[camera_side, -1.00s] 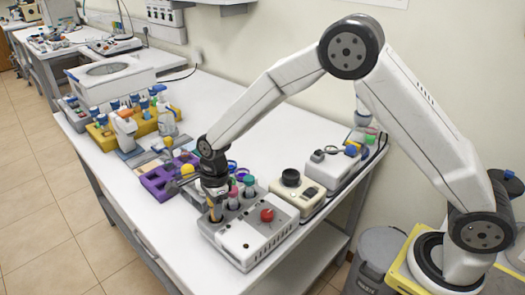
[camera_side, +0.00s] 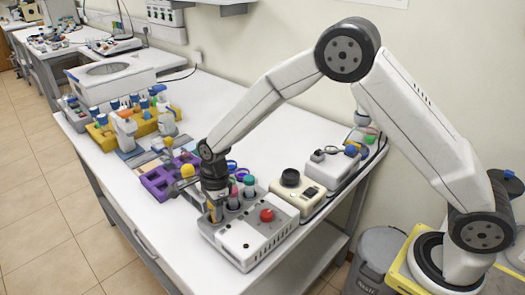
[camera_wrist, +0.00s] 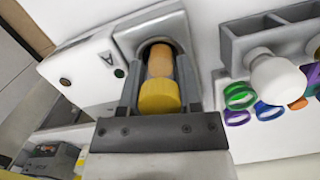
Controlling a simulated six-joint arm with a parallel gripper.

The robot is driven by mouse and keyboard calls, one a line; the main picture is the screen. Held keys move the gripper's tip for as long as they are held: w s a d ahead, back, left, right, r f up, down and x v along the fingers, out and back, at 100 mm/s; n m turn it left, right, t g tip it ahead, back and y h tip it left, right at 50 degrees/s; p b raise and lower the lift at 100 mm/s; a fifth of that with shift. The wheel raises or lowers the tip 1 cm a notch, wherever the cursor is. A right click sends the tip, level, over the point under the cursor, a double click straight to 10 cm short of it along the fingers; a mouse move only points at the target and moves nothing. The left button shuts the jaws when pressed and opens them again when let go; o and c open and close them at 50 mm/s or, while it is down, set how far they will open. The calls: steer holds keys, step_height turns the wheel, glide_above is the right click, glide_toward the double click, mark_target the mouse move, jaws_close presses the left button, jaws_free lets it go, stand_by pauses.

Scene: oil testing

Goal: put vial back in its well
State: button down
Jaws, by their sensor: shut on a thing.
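The vial (camera_wrist: 160,65) has an orange body and a yellow cap (camera_wrist: 160,97). My gripper (camera_wrist: 160,88) is shut on it, one finger on each side around the cap. The vial's far end lines up with the dark round opening of a well (camera_wrist: 157,44) in the white and grey tester. It seems to be in the opening, but how deep is hidden. In the side view my gripper (camera_side: 213,193) points down over the left end of the tester (camera_side: 248,238), with the vial (camera_side: 212,213) below it.
A red-capped vial (camera_side: 233,196) and a teal-capped vial (camera_side: 249,187) stand in wells close beside my gripper. A red knob (camera_side: 267,215) is on the tester. A purple rack (camera_side: 158,183) stands to the left.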

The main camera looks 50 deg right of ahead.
stand_by(0.3)
steer(key=shift+c, duration=1)
jaws_free()
steer(key=shift+r, duration=0.15)
steer(key=shift+s+d+r, duration=0.1)
steer(key=shift+d+r, duration=0.05)
steer(key=shift+r, duration=1.1)
steer(key=shift+w+d+r, duration=0.1)
steer(key=shift+d+r, duration=0.1)
steer(key=shift+r, duration=1.05)
steer(key=shift+s+d+r, duration=0.1)
steer(key=shift+d+r, duration=0.05)
steer(key=shift+r, duration=1.1)
steer(key=s+d+n+t, duration=0.1)
steer(key=s+d+n, duration=0.6)
steer(key=s+n, duration=0.2)
steer(key=s+d+n+t+h, duration=0.1)
steer(key=s+d+n, duration=0.6)
steer(key=s+n, duration=0.3)
steer(key=shift+r+n, duration=0.2)
steer(key=shift+n, duration=0.4)
